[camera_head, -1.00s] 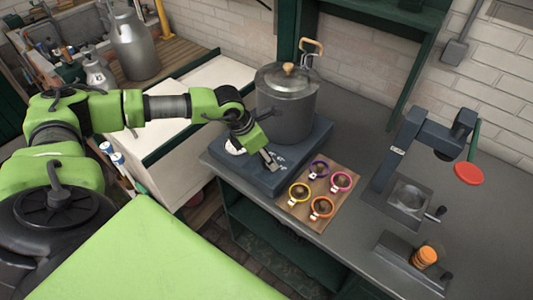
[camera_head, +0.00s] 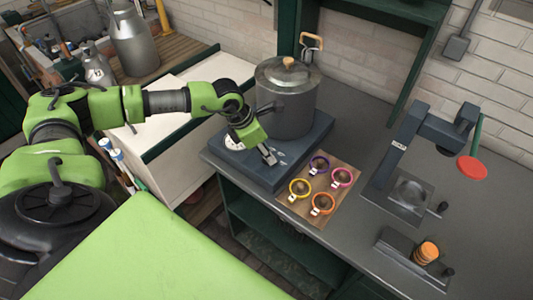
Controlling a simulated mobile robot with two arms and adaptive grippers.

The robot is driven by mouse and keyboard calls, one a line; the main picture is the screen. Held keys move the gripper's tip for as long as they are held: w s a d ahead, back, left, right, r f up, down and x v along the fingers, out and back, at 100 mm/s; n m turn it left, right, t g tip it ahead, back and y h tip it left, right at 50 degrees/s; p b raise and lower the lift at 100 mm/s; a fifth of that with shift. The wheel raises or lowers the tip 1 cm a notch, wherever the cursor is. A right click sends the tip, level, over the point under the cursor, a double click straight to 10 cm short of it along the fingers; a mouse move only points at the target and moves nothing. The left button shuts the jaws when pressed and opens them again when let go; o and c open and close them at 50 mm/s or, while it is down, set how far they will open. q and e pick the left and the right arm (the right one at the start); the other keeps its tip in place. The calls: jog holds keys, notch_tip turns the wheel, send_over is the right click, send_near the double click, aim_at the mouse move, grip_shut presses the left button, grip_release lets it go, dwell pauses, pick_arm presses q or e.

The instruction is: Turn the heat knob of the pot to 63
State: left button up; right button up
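A grey metal pot (camera_head: 287,105) with a lid and wooden lid knob stands on a dark blue-grey heating base (camera_head: 296,153) at the counter's left end. A whitish round dial (camera_head: 234,142) sits on the base's front left part, partly covered by my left arm. It looks like the heat knob, but its marks are too small to read. My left gripper (camera_head: 269,156) points down at the base's front, to the right of the dial and in front of the pot. Its fingers are too small to tell whether they are open. My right gripper is not in view.
A wooden board (camera_head: 329,174) with several coloured ring-rimmed cups lies right of the base. A dark stand (camera_head: 420,140) with a red disc and a grey holder with orange discs (camera_head: 425,254) are farther right. The counter between them is partly clear.

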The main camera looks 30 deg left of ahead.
pick_arm(q)
jog(key=m+b, duration=0.2)
jog(key=m+h+b, duration=0.1)
jog(key=b, duration=0.1)
jog(key=shift+w+f+m+g, duration=0.15)
jog(key=shift+f+m+g, duration=0.1)
jog(key=shift+m+g, duration=0.15)
jog(key=m+b, duration=0.2)
jog(key=shift+a+r+m+g+h, duration=0.1)
jog(key=shift+r+m+g+h, duration=0.05)
jog(key=shift+m+g+h, duration=0.2)
jog(key=shift+w+r+m+g+b, duration=0.1)
jog(key=shift+m+g+b, duration=0.15)
jog(key=shift+m+b, duration=0.35)
jog(key=o, duration=1.1)
jog(key=v, duration=1.2)
jog(key=shift+a, duration=0.1)
